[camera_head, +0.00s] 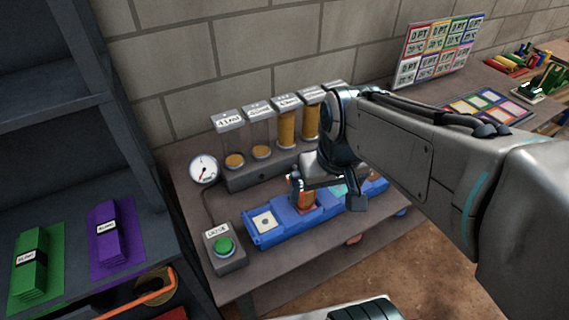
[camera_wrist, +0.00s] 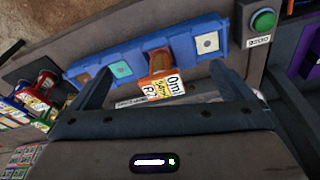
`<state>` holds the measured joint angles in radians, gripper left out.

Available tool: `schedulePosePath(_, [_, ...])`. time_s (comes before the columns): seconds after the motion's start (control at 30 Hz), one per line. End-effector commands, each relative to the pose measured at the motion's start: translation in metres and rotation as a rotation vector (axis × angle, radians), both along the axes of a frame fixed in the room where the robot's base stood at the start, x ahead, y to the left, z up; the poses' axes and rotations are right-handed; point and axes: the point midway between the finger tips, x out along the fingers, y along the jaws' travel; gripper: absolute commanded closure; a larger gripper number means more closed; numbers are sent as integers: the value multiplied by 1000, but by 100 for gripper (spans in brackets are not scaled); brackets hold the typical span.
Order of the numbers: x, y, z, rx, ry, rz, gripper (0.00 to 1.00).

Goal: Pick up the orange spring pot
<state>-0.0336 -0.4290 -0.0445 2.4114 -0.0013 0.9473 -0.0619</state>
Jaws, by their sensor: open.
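The orange spring pot (camera_wrist: 158,66) stands on the blue tray (camera_wrist: 186,47) in the wrist view, with a white and yellow label facing the camera. In the head view the orange pot (camera_head: 307,202) shows on the blue tray (camera_head: 280,234), partly hidden by my gripper. My gripper (camera_wrist: 160,72) is open, with one finger on each side of the pot in the wrist view and gaps between them. In the head view my gripper (camera_head: 326,190) is over the tray at the pot. I cannot tell whether a finger touches it.
A box with a green button (camera_head: 224,246) stands left of the tray. A round gauge (camera_head: 203,169) and a row of labelled cylinders (camera_head: 288,128) stand behind it. A dark shelf (camera_head: 50,113) is at the left. A card board (camera_head: 437,50) stands at back right.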

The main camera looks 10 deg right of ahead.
Motion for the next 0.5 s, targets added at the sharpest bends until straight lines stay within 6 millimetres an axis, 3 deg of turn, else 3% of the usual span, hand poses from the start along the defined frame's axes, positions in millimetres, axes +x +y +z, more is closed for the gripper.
schedulePosePath(0.3, [82,7,1,-23,152,195,0])
schedulePosePath(0.5, [108,7,-4,-41,201,253,0])
